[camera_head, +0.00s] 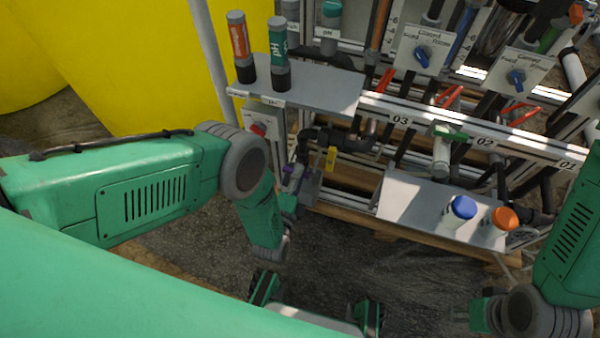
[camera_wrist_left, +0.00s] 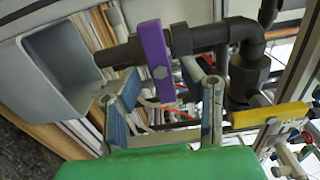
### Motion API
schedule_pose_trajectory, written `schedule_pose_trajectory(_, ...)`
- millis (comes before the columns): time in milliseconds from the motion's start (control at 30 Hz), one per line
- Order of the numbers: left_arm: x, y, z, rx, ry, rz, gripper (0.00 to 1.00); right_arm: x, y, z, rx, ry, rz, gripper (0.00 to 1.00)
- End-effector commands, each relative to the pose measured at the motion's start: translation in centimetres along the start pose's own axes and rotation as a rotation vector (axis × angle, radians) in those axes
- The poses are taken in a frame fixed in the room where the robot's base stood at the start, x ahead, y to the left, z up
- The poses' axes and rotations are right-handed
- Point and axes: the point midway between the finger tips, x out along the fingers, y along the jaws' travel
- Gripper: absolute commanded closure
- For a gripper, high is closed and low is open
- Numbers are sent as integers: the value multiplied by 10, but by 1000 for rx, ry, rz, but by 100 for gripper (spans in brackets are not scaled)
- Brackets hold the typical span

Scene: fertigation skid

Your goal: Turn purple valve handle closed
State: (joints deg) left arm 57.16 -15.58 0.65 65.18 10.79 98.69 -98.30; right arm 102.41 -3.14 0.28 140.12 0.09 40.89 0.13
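The purple valve handle (camera_wrist_left: 157,58) is a flat bar on a dark pipe fitting. In the left wrist view it stands nearly upright, crosswise to the pipe. My left gripper (camera_wrist_left: 163,92) is open, with one finger on each side of the handle's lower end and gaps showing on both sides. In the head view the handle (camera_head: 295,173) is small and partly hidden, with my left gripper (camera_head: 288,198) close below it. My right gripper (camera_head: 478,314) is low at the right, away from the handle; its fingers are too unclear to judge.
A grey open box (camera_wrist_left: 45,70) is left of the handle. A yellow valve handle (camera_wrist_left: 270,115) is to the right; it shows in the head view (camera_head: 331,160). A grey shelf (camera_head: 415,200) carries blue-capped (camera_head: 459,211) and orange-capped (camera_head: 503,220) bottles. Yellow tanks (camera_head: 140,60) stand behind.

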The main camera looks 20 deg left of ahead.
Motion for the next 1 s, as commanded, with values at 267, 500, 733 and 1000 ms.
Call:
schedule_pose_trajectory(267, -47, 2, -2, 0, 3, 6, 64, 0, 0, 0, 0, 0, 0, 64)
schedule_pose_trajectory(500, -65, 2, -2, 1, 2, 5, 64, 0, 0, 0, 0, 0, 0, 64)
schedule_pose_trajectory(733, -65, 2, -2, 1, 2, 5, 64, 0, 0, -1, 0, -2, 0, 64)
schedule_pose_trajectory(1000, -65, 2, -2, 0, 2, 4, 64, 0, 0, -2, 0, -1, 0, 64)
